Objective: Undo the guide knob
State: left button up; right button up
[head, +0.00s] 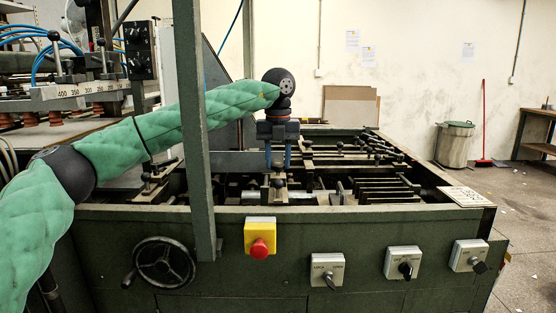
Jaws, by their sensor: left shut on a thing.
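My left gripper (278,164) reaches in from the left over the feeder bed, pointing down. Its two blue fingers stand on either side of the small dark guide knob (278,181), which sits on a brownish guide bar. The gripper is shut on the knob, though the contact is small and partly hidden at this distance. My right gripper is not in view.
A green upright post (194,130) stands in front of my left arm. The front panel carries a handwheel (164,262), a red stop button (260,248) and several switches. Bars and rods fill the bed right of the gripper. Open floor lies at the far right.

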aim_at(278, 164)
pick_arm(q)
jog(key=shift+r+n, duration=0.15)
jog(key=shift+n, duration=0.15)
jog(key=o, duration=1)
jog(key=shift+r, duration=0.6)
notch_tip(278, 164, up, 6)
jog(key=shift+f, duration=0.1)
jog(key=shift+r, duration=0.3)
